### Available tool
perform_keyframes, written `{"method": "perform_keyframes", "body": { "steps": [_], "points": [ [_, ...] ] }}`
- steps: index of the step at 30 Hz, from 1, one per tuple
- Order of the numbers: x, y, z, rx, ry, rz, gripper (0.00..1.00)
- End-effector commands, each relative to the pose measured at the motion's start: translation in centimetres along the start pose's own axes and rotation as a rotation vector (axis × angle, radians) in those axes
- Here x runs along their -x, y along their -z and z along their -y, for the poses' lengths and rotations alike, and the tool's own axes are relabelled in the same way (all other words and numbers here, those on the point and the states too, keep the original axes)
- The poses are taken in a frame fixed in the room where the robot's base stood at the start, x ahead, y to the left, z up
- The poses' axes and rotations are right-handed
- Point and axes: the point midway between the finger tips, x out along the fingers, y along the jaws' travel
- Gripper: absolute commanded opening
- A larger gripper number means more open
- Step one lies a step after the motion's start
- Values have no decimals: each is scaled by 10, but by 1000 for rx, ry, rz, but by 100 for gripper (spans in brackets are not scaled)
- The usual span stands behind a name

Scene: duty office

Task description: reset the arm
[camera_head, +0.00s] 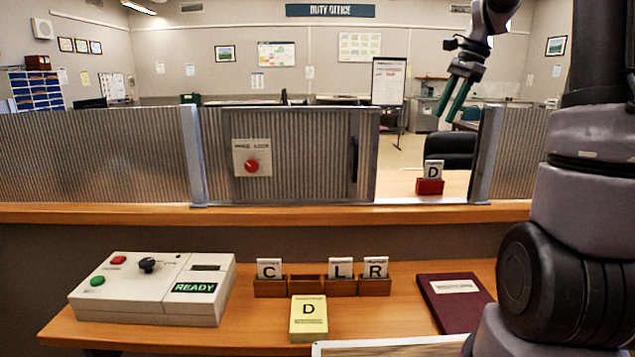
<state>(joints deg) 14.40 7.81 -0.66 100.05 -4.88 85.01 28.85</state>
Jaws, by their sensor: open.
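My gripper (456,100) hangs in the upper right, with its two dark green fingers pointing down and to the left. The fingers are apart and nothing shows between them. It is above the opening at the right of the counter screen, higher than a white card marked D (433,169) in a red holder (429,187). The gripper is clear of the card in the picture. The rest of my arm fills the right side of the view.
A ribbed screen (290,160) with a red knob (251,166) stands on the ledge. On the desk are a control box (150,288) showing READY, wooden holders (307,284) with cards C, L and R, a yellow D block (308,318) and a maroon book (455,300).

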Motion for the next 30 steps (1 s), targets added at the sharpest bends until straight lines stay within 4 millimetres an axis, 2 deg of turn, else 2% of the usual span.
{"method": "perform_keyframes", "body": {
  "steps": [1, 6, 15, 21, 24, 30],
  "points": [
    [8, -17, -11, 63, 22, -23, 41],
    [22, -61, -49, 276, 88, -103, 41],
    [26, -120, -126, 643, 197, -256, 41],
    [15, -144, -174, 861, 260, -360, 41],
    [9, -150, -190, 937, 282, -401, 41],
    [3, -154, -204, 1005, 301, -438, 41]
  ]
}}
